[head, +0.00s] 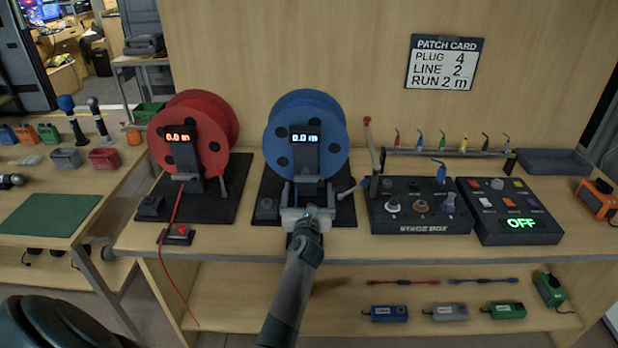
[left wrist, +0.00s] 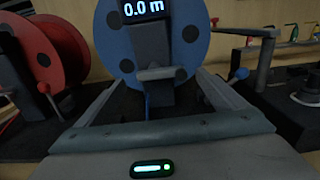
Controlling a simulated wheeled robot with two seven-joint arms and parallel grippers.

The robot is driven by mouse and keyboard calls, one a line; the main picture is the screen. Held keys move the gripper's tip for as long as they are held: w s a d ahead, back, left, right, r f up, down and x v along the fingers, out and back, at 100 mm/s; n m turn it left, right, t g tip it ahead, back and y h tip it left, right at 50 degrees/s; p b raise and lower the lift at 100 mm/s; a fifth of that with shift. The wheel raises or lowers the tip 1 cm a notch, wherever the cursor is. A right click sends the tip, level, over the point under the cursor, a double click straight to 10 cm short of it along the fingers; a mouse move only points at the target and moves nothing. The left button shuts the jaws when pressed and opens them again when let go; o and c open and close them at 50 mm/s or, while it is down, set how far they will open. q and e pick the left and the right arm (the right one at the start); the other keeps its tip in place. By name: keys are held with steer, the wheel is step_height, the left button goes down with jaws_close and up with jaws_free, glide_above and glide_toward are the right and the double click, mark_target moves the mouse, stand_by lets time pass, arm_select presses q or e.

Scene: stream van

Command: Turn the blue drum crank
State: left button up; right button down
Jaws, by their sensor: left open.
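The blue drum (head: 334,122) stands on a black base on the bench, its display reading 0.0 m. The drum also fills the top middle of the left wrist view (left wrist: 190,58). Its crank (head: 348,190) sits low at the drum's right side and ends in a blue knob (head: 363,183). In the left wrist view the blue knob (left wrist: 240,74) is right of my right-hand finger, outside the jaws. My left gripper (head: 307,193) is open and empty in front of the drum's stand, its fingers to either side of it. My right gripper is not in view.
The red drum (head: 222,118) with a red cable stands to the left. The stage box (head: 420,208) is close on the right, with a red-tipped lever (head: 368,130) at its left edge. An OFF panel (head: 510,210) stands beyond. A patch card (head: 444,62) hangs on the wall.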

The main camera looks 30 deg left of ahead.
mark_target(309, 179)
arm_select(q)
steer(key=x, duration=0.7)
steer(key=shift+d, duration=0.1)
steer(key=shift+c, duration=0.3)
steer(key=c, duration=1)
